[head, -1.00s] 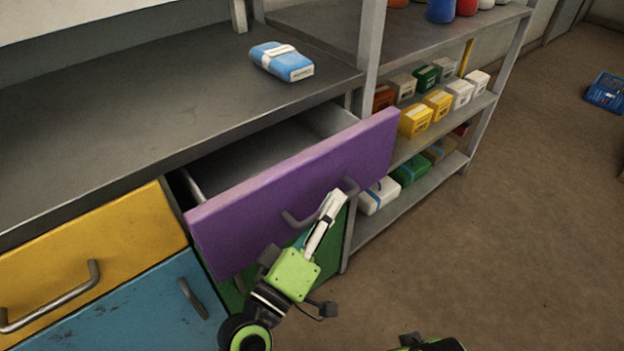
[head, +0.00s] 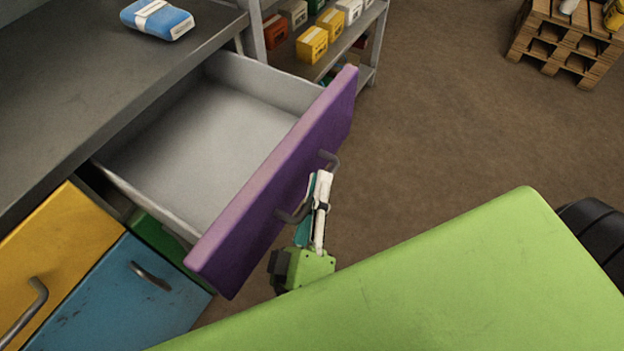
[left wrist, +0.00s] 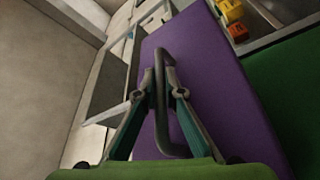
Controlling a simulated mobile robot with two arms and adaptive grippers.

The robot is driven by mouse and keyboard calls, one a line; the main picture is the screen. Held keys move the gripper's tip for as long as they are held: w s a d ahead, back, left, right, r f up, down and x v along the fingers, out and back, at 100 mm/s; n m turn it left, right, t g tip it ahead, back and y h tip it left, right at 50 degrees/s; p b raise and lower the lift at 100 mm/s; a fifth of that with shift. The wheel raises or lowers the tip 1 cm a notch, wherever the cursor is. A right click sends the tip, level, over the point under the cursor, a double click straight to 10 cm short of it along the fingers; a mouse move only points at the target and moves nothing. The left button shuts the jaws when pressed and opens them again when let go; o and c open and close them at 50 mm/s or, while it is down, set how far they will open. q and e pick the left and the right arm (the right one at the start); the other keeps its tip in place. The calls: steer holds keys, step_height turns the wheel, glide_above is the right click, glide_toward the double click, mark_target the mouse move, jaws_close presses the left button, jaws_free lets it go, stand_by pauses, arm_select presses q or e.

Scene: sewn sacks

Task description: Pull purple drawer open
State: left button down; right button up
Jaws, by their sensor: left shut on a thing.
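The purple drawer (head: 277,193) stands well open, and its empty grey inside (head: 205,145) shows in the head view. Its dark bar handle (head: 331,159) is on the front face. My left gripper (head: 321,183) is at the handle and shut on it. In the left wrist view, the two fingertips (left wrist: 158,84) close around the handle bar (left wrist: 161,120) in front of the purple face (left wrist: 205,90). My right gripper is not in view.
A yellow drawer (head: 60,245) and a blue drawer (head: 125,290) are at the lower left. A blue-and-white pack (head: 157,19) lies on the grey worktop (head: 90,75). Shelves with boxes (head: 312,44) stand beyond. A wooden pallet stack (head: 565,45) is at the far right, with open floor (head: 450,110) between.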

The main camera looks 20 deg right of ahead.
arm_select(q)
steer(key=shift+f, duration=0.1)
steer(key=c, duration=2.1)
jaws_free()
steer(key=shift+c, duration=0.2)
steer(key=shift+s, duration=0.1)
steer(key=v, duration=1.2)
